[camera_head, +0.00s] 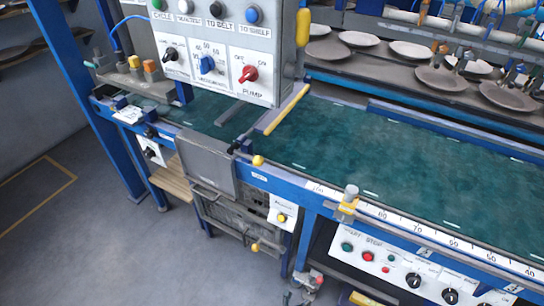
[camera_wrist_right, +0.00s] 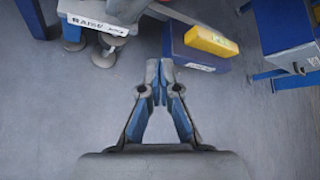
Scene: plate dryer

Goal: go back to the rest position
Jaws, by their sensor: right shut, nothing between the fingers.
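My right gripper (camera_wrist_right: 157,85) shows in the right wrist view, with grey fingers and blue inner faces. Its fingertips are together and nothing is held between them. It is over the grey floor, close to a blue box (camera_wrist_right: 190,52) with a yellow block (camera_wrist_right: 211,41) on it. In the camera_head view I cannot clearly make out the right gripper. My left gripper is not in view.
A green conveyor belt (camera_head: 390,155) runs along the blue-framed machine. A control panel (camera_head: 215,55) hangs over its left part. Plates (camera_head: 435,78) lie on racks behind. A lower button panel (camera_head: 400,268) is at the front. Floor (camera_head: 90,230) is clear at left.

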